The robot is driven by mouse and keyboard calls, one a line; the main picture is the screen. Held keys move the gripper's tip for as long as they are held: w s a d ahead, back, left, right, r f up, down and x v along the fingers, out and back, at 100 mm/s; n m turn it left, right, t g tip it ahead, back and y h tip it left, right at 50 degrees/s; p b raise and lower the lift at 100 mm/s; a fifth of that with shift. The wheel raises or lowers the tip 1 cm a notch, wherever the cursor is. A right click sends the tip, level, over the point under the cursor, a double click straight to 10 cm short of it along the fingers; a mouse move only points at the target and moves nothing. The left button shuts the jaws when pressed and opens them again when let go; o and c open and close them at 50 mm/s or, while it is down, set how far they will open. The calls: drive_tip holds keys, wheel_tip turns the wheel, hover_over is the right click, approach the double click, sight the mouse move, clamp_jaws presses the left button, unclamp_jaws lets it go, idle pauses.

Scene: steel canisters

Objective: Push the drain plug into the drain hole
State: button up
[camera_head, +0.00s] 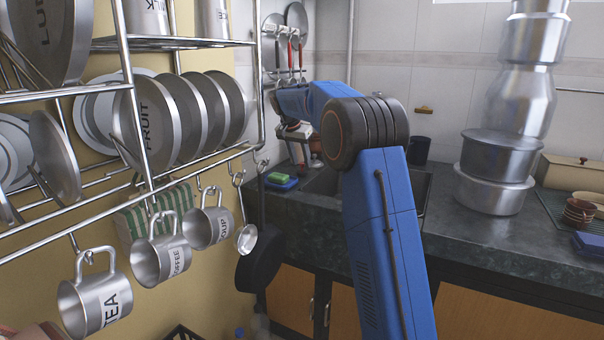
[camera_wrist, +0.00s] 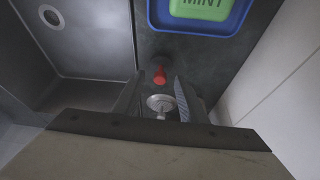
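In the wrist view, the drain hole (camera_wrist: 52,17) is a pale ring in the floor of the steel sink (camera_wrist: 95,50) at the upper left. A round silver piece with a small stem, apparently the drain plug (camera_wrist: 160,103), shows between the two dark fingers of my gripper (camera_wrist: 158,84). The fingers stand apart, and I see no clear contact with it. A small red piece (camera_wrist: 160,75) lies just beyond it, over the dark counter beside the sink. In the head view my blue arm hides much of the sink (camera_head: 322,181).
A blue tray with a green MINT soap (camera_wrist: 200,9) lies on the counter near my fingers. A wall borders the right. In the head view, a rack with plates and hanging mugs (camera_head: 160,260) stands at left. Stacked steel pots (camera_head: 495,170) stand at right.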

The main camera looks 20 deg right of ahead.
drive_tip(key=shift+f, duration=0.2)
clamp_jaws()
drive_tip(key=shift+r, duration=0.1)
